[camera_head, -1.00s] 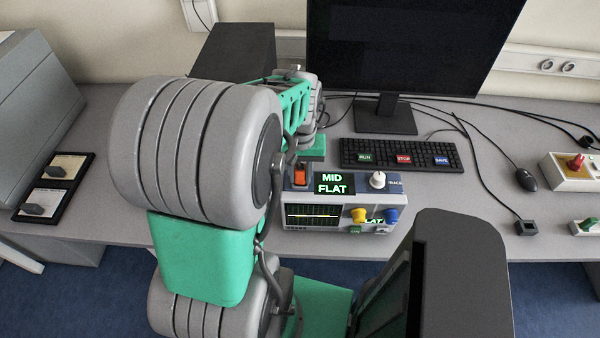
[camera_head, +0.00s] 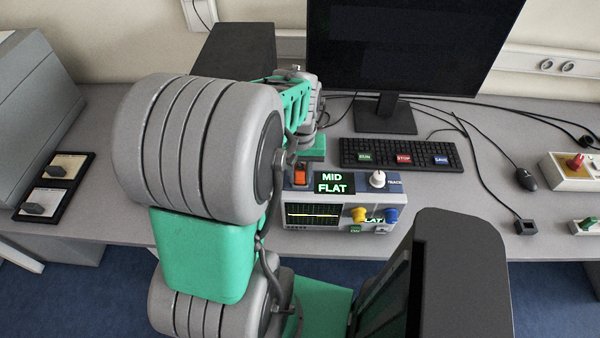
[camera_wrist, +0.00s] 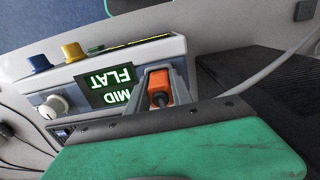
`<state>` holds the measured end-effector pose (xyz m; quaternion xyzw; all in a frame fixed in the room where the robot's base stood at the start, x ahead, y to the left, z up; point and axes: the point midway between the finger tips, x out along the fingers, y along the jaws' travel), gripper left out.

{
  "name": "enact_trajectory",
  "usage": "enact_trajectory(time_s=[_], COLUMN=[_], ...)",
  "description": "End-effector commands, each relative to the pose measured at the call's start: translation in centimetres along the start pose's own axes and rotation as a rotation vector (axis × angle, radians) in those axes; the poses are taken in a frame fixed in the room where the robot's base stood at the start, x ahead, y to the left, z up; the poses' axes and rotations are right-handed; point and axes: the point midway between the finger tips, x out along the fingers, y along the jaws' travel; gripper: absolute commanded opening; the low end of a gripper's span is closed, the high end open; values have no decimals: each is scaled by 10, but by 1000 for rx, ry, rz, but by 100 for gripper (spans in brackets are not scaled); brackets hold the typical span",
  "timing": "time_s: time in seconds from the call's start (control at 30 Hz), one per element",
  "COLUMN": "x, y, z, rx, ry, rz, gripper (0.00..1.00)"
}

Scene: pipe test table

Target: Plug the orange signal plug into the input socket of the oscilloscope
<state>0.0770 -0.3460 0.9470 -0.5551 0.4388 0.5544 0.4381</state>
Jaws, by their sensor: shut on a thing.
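The oscilloscope (camera_head: 340,222) stands at the table's front edge, with a lit MID FLAT display (camera_head: 334,183) on its upper panel. The orange signal plug (camera_wrist: 159,87) is between the two grey fingers of my gripper (camera_wrist: 160,78), which is shut on it. In the wrist view, the plug is beside the display, close against the panel, with its dark round end toward the camera. In the head view the orange plug (camera_head: 300,175) shows left of the display. The input socket is hidden behind plug and fingers; I cannot tell how deep the plug sits.
A keyboard (camera_head: 400,154) and a monitor (camera_head: 410,50) stand behind the oscilloscope. A black tray (camera_head: 54,187) is at the left. My arm covers much of the table's middle left.

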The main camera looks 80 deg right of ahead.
Motion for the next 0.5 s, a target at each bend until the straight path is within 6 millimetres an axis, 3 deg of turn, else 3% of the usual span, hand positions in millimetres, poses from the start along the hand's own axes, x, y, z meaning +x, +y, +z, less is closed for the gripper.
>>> enact_trajectory(time_s=[0.5], x=[8], y=[-1], z=[5], rx=[1], ry=[-17], rz=[-3], gripper=[0])
